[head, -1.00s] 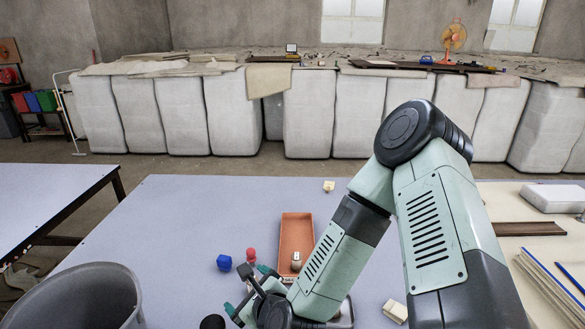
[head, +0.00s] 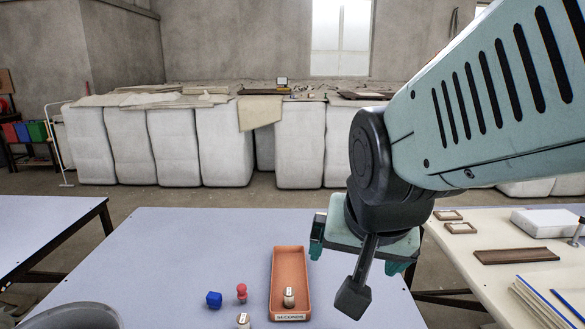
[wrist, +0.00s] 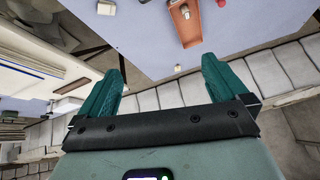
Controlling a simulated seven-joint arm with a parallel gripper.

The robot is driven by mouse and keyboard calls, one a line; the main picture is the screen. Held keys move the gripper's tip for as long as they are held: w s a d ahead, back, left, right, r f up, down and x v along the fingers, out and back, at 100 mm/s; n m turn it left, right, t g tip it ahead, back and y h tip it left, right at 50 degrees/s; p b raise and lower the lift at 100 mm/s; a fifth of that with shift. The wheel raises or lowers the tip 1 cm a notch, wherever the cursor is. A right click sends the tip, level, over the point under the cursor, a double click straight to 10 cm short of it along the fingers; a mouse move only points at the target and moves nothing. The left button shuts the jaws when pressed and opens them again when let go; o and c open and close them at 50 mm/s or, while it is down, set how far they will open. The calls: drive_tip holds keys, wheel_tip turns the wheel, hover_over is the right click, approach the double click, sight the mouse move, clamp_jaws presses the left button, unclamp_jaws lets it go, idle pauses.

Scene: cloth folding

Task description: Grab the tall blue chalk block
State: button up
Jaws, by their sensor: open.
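A small blue block (head: 213,299) sits on the grey-lilac table at the lower left in the head view. It looks roughly cube-shaped, and its height is hard to judge. My gripper (head: 358,250) is up above the table, to the right of and well away from the block. In the wrist view my gripper (wrist: 162,66) has its two green fingers wide apart with nothing between them. The blue block does not show in the wrist view.
A red knobbed piece (head: 242,292) stands just right of the blue block. An orange tray (head: 275,270) holds a small pale labelled piece (head: 289,297). Another pale piece (head: 243,320) is at the bottom edge. A grey bin (head: 65,316) is at lower left.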

drive_tip(key=s+d+r+n, duration=0.2)
drive_tip(key=s+r+n, duration=0.1)
drive_tip(key=s, duration=0.6)
drive_tip(key=shift+d+r+g, duration=0.3)
drive_tip(key=shift+d+r, duration=0.05)
drive_tip(key=shift+r, duration=0.35)
drive_tip(key=shift+s, duration=0.15)
drive_tip(key=c, duration=0.5)
